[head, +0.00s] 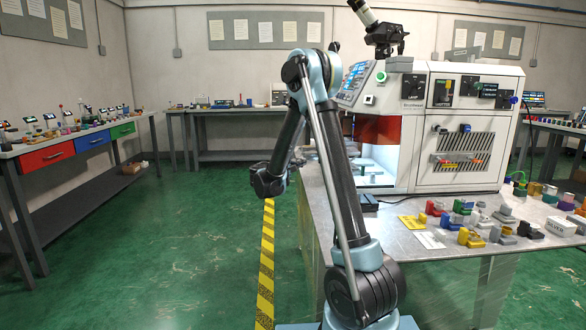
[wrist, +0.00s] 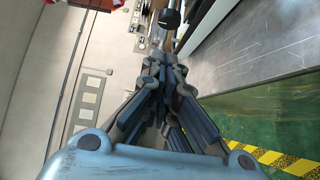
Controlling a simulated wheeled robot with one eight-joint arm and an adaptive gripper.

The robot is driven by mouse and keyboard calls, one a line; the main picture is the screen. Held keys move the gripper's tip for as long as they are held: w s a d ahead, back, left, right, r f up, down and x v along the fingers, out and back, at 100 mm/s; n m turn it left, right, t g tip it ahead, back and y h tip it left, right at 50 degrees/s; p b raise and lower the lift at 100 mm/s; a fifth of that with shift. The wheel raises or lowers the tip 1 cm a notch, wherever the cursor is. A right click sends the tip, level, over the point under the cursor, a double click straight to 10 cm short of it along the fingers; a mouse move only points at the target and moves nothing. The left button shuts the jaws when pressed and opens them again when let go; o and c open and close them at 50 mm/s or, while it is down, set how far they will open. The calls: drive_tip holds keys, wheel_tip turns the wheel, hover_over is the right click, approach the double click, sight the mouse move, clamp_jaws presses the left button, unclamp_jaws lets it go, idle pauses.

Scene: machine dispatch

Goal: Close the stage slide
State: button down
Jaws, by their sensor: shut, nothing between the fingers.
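The white machine (head: 465,120) stands on the metal table at right. Its left bay is open and lit, with a red-tinted panel (head: 378,130) across its upper part. A pale platform (head: 372,178) shows low inside the bay, partly behind my arm; I cannot tell for sure whether it is the stage slide or how far it is out. My gripper (head: 268,182) hangs left of the machine and table, apart from both. In the wrist view its dark fingers (wrist: 163,80) are together and empty. A dark round-ended rod (wrist: 170,18) shows beyond the fingertips.
The metal table (head: 390,225) carries several coloured parts (head: 470,225) and a yellow plate (head: 412,222) on its right. A dark flat block (head: 369,203) lies before the bay. Yellow-black tape (head: 266,260) runs along the floor. The green floor at left is clear up to a bench (head: 60,150).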

drive_tip(key=d, duration=0.1)
drive_tip(key=w+d, duration=0.1)
drive_tip(key=d, duration=0.1)
drive_tip(key=shift+w+d, duration=0.25)
drive_tip(key=shift+d, duration=0.95)
